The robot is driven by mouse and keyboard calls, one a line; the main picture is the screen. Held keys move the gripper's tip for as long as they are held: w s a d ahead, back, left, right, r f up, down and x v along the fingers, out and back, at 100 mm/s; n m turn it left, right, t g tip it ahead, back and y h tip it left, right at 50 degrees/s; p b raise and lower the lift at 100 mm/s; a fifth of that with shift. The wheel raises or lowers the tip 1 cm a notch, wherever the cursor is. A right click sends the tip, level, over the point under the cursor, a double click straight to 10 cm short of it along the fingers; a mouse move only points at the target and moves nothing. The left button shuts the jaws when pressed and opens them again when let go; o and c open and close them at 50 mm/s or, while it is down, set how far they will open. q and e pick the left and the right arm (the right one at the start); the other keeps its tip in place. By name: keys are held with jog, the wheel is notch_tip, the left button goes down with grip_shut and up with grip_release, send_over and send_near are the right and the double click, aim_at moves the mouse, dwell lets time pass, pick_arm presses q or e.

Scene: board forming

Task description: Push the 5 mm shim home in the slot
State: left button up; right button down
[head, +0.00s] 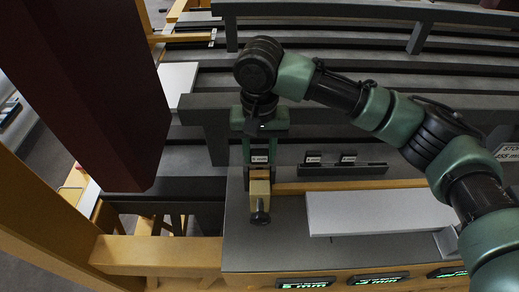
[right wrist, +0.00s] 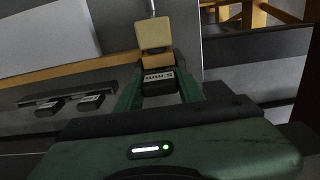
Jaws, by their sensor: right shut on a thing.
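My right gripper (head: 260,155) points down at the left end of the grey bench top. It is shut on a small dark shim with a white label (head: 259,156), which also shows between the fingers in the right wrist view (right wrist: 158,82). The label is too small to read surely. Just beyond the shim is an orange-brown piece (right wrist: 157,57), then a beige block (head: 259,188) with a dark knob on a rod. The slot itself is hidden by the shim and fingers, so I cannot tell how deep the shim sits. My left gripper is out of view.
Two more labelled shims (head: 313,158) (head: 348,157) sit in a dark rack (head: 370,171) to the right. A pale board (head: 380,211) lies in front of it. Green displays line the front edge. A large dark red block (head: 90,90) fills the upper left.

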jog(key=shift+f, duration=0.95)
jog(key=c, duration=0.8)
grip_release()
jog(key=shift+r+b, duration=0.3)
notch_tip(320, 180, up, 6)
jog(key=shift+r+b, duration=0.15)
jog(key=shift+b, duration=0.95)
jog(key=shift+r, duration=0.45)
